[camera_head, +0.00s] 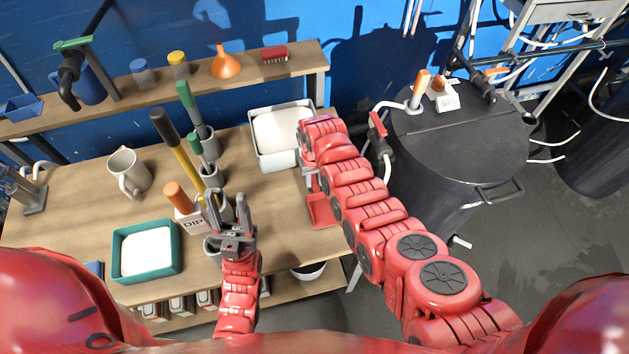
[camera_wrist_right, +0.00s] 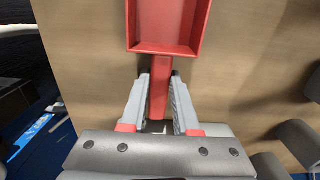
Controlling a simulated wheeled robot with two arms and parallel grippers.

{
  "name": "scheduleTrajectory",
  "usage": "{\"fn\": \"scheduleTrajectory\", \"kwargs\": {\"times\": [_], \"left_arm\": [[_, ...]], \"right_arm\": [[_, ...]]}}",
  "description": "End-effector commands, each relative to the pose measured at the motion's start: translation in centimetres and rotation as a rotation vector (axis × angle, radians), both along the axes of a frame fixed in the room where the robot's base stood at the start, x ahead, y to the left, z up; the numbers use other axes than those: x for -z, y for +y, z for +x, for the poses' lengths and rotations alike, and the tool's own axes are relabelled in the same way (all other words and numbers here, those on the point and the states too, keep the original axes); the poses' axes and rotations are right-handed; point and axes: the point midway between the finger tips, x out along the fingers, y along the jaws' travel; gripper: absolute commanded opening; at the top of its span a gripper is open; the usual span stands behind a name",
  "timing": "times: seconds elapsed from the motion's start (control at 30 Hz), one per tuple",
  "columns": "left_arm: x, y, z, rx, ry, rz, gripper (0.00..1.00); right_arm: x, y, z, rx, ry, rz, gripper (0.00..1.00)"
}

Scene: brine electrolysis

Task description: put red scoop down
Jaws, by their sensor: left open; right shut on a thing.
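The red scoop (camera_head: 321,211) is over the right end of the wooden table, near its edge. In the right wrist view, the scoop's open pan (camera_wrist_right: 168,22) points away from my right gripper (camera_wrist_right: 160,100), whose two fingers are shut on the red handle. In the head view the right gripper (camera_head: 311,181) is mostly hidden by my right arm. I cannot tell whether the scoop touches the tabletop.
A white tray (camera_head: 262,160) stands behind the scoop. A teal tray of white material (camera_head: 174,270), a mug (camera_head: 128,171) and tools in holders stand left. A black drum (camera_head: 460,150) stands right of the table. Bare tabletop (camera_head: 270,205) lies left of the scoop.

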Motion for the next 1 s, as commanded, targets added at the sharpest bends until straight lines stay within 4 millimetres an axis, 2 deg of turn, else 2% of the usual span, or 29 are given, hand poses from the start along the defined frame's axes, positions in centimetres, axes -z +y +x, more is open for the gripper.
{"fn": "scheduleTrajectory", "kwargs": {"times": [0.47,0.5,0.67,1.0], "left_arm": [[0.12,0.00,0.01,0.000,0.000,0.000,0.50],[0.16,0.00,0.00,0.000,0.000,0.000,0.50],[0.04,0.00,0.00,0.000,0.000,0.000,0.50],[-0.34,0.00,0.01,0.000,0.000,0.000,0.50]], "right_arm": [[0.81,0.02,-0.01,0.000,-0.002,0.002,0.00],[0.86,0.01,-0.02,0.000,-0.002,0.002,0.31],[0.73,0.01,-0.03,0.000,-0.002,0.002,0.59],[0.33,0.02,-0.02,0.000,-0.002,0.002,0.59]]}}
